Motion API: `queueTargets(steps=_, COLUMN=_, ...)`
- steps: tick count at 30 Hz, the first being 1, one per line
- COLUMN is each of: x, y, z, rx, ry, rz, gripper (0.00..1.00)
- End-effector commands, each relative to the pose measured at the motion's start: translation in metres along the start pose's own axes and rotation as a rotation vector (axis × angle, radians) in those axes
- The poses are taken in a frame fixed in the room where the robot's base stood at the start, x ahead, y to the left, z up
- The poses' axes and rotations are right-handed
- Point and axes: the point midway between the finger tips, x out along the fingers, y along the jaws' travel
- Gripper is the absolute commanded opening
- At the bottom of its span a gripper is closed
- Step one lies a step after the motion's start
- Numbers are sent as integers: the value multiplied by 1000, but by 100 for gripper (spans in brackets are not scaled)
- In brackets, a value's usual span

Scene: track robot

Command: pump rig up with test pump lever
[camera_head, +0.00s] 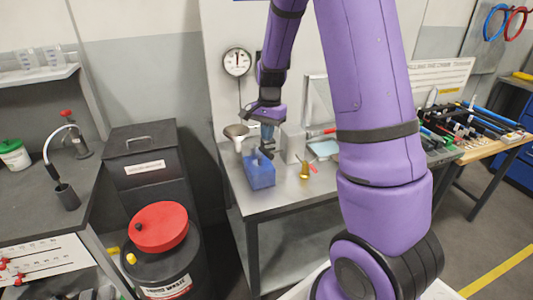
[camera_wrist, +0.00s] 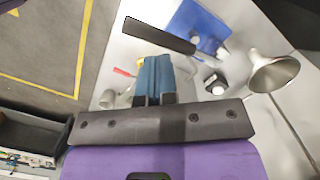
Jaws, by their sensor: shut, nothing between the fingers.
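The test pump is a blue box-shaped tank (camera_head: 259,173) on the grey workbench; part of it also shows at the top of the wrist view (camera_wrist: 200,25). A dark bar, which looks like its lever (camera_wrist: 160,36), stretches across the wrist view just beyond my fingertips. My gripper (camera_head: 267,138) is above the pump in the head view, fingers pointing down. Its blue-grey fingers (camera_wrist: 153,75) are together with nothing between them. The fingertips look close to the lever; I cannot tell whether they touch it. A round white gauge (camera_head: 237,62) hangs on the wall behind.
A metal funnel (camera_wrist: 272,72) stands beside the pump. A brass fitting (camera_head: 304,171) and red-handled tool lie to the right on the bench. A black drum with a red lid (camera_head: 158,227) stands left of the bench. My arm hides the bench's right part.

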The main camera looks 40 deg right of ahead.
Motion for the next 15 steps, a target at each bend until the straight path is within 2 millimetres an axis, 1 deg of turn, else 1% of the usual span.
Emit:
queueTargets(steps=1, x=7, y=0, z=0, rx=0, ry=-2, rz=3, gripper=0)
queueTargets(steps=6, x=26, y=0, z=0, rx=-1, ry=-1, rz=2, gripper=0)
queueTargets(steps=10, x=35, y=0, z=0, rx=0, ry=0, rz=1, gripper=0)
queueTargets(steps=15, x=41, y=0, z=0, rx=0, ry=0, rz=1, gripper=0)
